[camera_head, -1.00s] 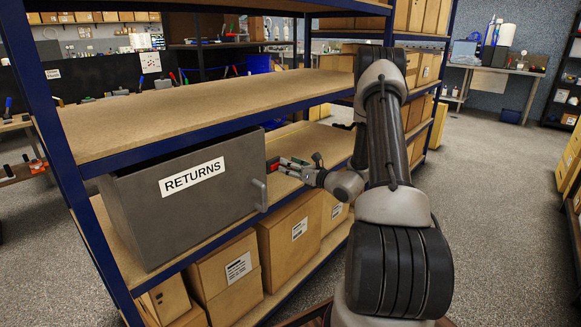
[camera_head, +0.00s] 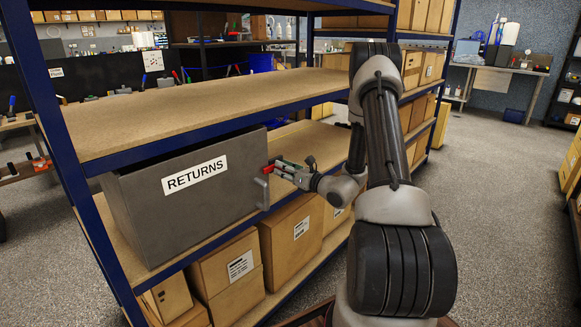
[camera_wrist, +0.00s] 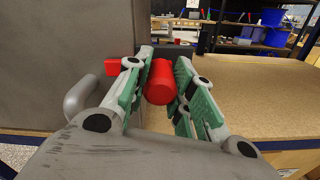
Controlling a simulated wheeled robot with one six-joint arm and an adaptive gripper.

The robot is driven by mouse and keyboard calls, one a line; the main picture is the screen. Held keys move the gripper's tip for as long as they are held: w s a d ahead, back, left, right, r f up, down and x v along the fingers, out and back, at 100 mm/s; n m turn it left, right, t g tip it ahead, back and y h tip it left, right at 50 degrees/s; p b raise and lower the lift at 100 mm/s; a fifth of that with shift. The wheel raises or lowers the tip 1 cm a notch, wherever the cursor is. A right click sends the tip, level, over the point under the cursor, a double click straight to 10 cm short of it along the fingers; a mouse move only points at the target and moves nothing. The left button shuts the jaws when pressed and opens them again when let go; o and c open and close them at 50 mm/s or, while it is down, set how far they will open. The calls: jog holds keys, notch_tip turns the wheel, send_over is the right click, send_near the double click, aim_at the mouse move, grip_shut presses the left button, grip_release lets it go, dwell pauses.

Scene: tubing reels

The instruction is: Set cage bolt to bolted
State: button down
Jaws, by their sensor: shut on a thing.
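The cage is a grey box (camera_head: 150,225) marked RETURNS, standing on a shelf, with its front face flat and a grey handle (camera_head: 263,192) near its right edge. The handle also shows at the left of the wrist view (camera_wrist: 82,95). The bolt's red knob (camera_wrist: 159,84) sits between the two green-padded fingers of my gripper (camera_wrist: 160,88), which is shut on it. A small red block (camera_wrist: 113,67) is on the grey face just left of the fingers. In the head view my gripper (camera_head: 279,170) is at the right edge of the box; the fingers partly hide the bolt there.
The wooden shelf board (camera_head: 200,108) runs above the box and my gripper. Cardboard boxes (camera_head: 292,232) stand on the shelf below. The shelf surface (camera_wrist: 255,95) right of the gripper is clear. A blue upright (camera_head: 60,150) stands at the left.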

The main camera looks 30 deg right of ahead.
jog(key=shift+s+a+f, duration=0.1)
jog(key=shift+a, duration=0.05)
jog(key=c, duration=1.2)
grip_release()
jog(key=shift+a, duration=0.1)
jog(key=v, duration=1.2)
